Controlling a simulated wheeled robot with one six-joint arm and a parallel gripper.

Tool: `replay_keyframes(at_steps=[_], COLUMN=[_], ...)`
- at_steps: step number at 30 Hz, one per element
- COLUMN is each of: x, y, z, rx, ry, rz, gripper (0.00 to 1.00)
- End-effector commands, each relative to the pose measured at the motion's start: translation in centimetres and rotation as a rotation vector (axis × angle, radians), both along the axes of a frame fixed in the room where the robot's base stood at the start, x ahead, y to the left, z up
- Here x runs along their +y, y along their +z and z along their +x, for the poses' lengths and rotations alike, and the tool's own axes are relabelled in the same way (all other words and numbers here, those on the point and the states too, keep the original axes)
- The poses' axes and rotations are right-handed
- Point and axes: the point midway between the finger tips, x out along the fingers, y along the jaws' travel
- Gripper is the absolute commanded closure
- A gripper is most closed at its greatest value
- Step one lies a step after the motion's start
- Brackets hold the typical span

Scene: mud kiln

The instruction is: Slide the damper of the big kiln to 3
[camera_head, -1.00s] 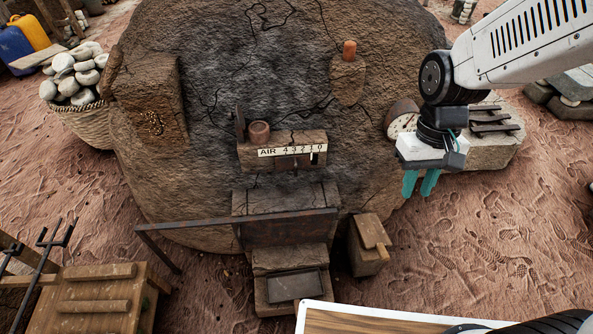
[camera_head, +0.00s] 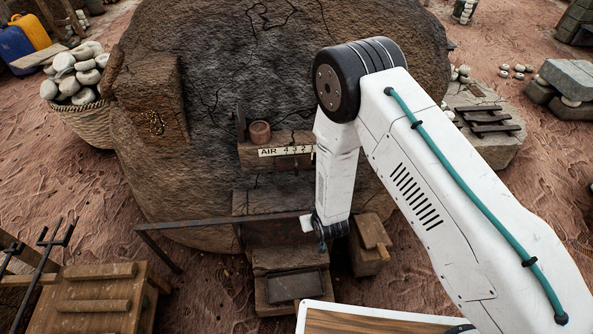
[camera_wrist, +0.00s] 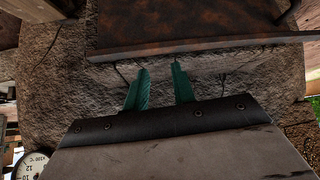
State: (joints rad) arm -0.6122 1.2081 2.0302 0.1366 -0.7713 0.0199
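The big mud kiln (camera_head: 215,60) fills the middle of the head view. Its damper scale (camera_head: 285,151), a pale strip marked AIR 4 3 2, shows on the ledge at its front. My arm covers the strip's right end, with the lower numbers and the damper's marker. My gripper (camera_head: 322,246) points down in front of the kiln, below and right of the scale, mostly hidden by my arm. In the wrist view its two green fingers (camera_wrist: 159,88) stand apart with nothing between them, before a rusty plate (camera_wrist: 200,28) and mud wall.
A rusty bar (camera_head: 190,222) runs across the kiln's front below the scale. A small clay pot (camera_head: 259,132) stands above the scale. A wooden box (camera_head: 368,255) stands right of the firebox. A round dial (camera_wrist: 32,166) shows in the wrist view's lower left corner.

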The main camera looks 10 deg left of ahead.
Motion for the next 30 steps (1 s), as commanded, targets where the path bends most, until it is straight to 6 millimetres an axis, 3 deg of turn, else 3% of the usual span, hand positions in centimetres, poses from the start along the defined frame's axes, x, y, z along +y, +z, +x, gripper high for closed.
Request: replay_keyframes(at_steps=[1,2,5,9,12,16,20,30], x=[0.5,0.8,1.8,3.2,3.6,3.7,4.1,6.4], y=[-1.5,-1.8,-1.3,3.5,6.4,8.2,8.6,8.6], z=[0.0,0.3,1.6,4.6,5.3,5.5,6.3,11.0], rx=[-0.076,-0.13,-0.319,-0.585,-0.71,-0.788,-0.806,-0.802], ry=[0.008,0.009,0.011,-0.002,-0.005,-0.005,-0.006,-0.005], rz=[0.034,0.059,0.153,0.291,0.356,0.396,0.405,0.404], gripper=[0.74,0.74,0.74,0.74,0.74,0.74,0.74,0.74])
